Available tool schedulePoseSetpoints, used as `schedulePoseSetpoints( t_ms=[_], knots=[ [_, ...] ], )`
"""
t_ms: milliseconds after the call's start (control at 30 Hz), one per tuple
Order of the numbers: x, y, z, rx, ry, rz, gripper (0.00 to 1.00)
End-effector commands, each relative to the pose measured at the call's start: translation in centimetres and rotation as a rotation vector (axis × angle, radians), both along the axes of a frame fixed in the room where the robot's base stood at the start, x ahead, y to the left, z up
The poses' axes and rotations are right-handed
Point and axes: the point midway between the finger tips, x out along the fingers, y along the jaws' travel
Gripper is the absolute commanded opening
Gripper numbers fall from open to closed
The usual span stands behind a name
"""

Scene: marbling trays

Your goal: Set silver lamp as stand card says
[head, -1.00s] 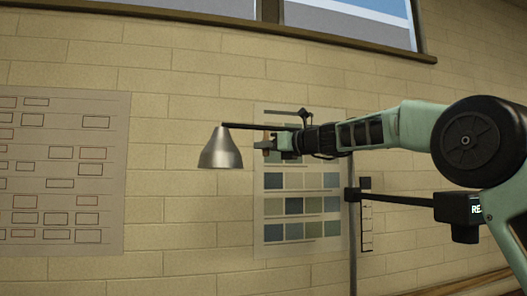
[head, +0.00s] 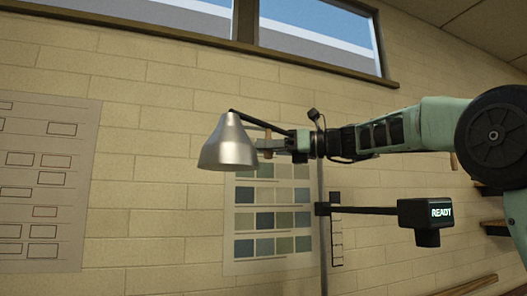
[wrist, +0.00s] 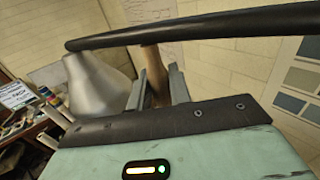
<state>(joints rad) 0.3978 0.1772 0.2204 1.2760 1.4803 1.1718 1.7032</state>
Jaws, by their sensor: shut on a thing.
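The silver lamp shade (head: 230,146) hangs open side down from a dark arm (head: 262,121) in the head view. It also shows in the wrist view (wrist: 96,86), left of my fingers, under the dark arm (wrist: 200,27). My gripper (head: 272,146) is right of the shade, below the lamp arm. In the wrist view, my gripper (wrist: 157,88) is shut on a tan handle (wrist: 154,70) just under that arm. A white card with print (wrist: 15,95) shows at the left of the wrist view, its text too small to read. I cannot tell whether it is the stand card.
An upright pole (head: 322,200) carries a side arm to a black box reading READY (head: 427,215), below my arm. A marked strip (head: 337,235) is beside the pole. A colour-swatch chart (head: 270,215) and an outlined-box chart (head: 45,185) hang on the brick wall.

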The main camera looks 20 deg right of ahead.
Motion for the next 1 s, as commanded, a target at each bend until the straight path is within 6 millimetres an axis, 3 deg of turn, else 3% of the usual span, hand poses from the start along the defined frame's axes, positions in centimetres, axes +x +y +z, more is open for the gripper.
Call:
schedulePoseSetpoints(
  t_ms=[233, 267, 333, 700, 867, 1000],
  knots=[
    [0.0, 0.0, 0.0, 0.0, 0.0, -0.001, 0.0],
    [0.0, 0.0, 0.0, 0.0, 0.0, -0.002, 0.22],
    [0.0, 0.0, 0.0, 0.0, 0.0, -0.002, 0.39],
    [-0.2, -0.5, -0.1, -0.001, -0.001, -0.003, 0.39],
    [-1.5, -2.5, -0.3, -0.001, -0.003, -0.007, 0.39],
    [-3.3, -5.2, -0.4, -0.002, -0.003, -0.008, 0.39]
  ],
)
